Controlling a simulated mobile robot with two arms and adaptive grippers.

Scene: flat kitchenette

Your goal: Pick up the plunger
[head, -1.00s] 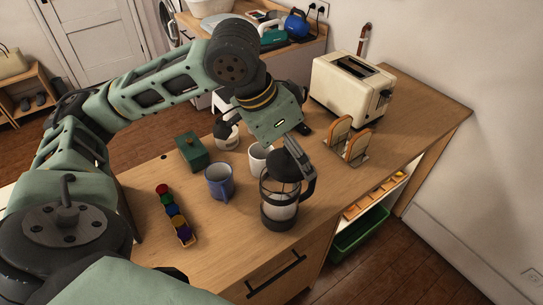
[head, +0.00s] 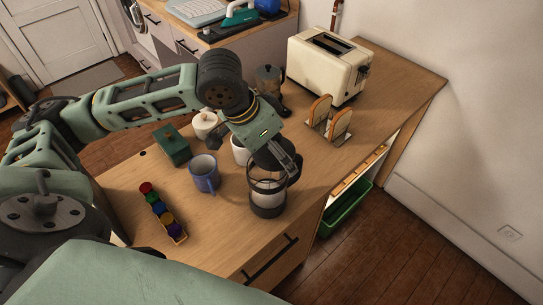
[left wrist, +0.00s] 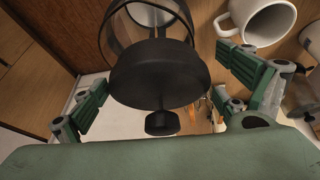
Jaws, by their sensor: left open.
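The plunger (head: 268,152), with a black domed lid, sits on the glass French press (head: 267,196) near the counter's front edge. In the left wrist view, the plunger's wide black lid (left wrist: 160,78) fills the middle, with its round knob (left wrist: 162,123) toward my palm and the glass rim behind. My left gripper (head: 277,148) is right over the lid, partly covering it in the head view. In the wrist view, the left gripper's (left wrist: 163,72) fingers are spread on either side of the lid and knob, holding nothing. My right gripper is not in view.
A blue mug (head: 204,174) and white mug (head: 239,152) stand left of the press. A green box (head: 172,146) and a row of coloured pods (head: 163,213) are further left. A toast rack with bread (head: 340,124) and a toaster (head: 328,68) stand to the right and behind.

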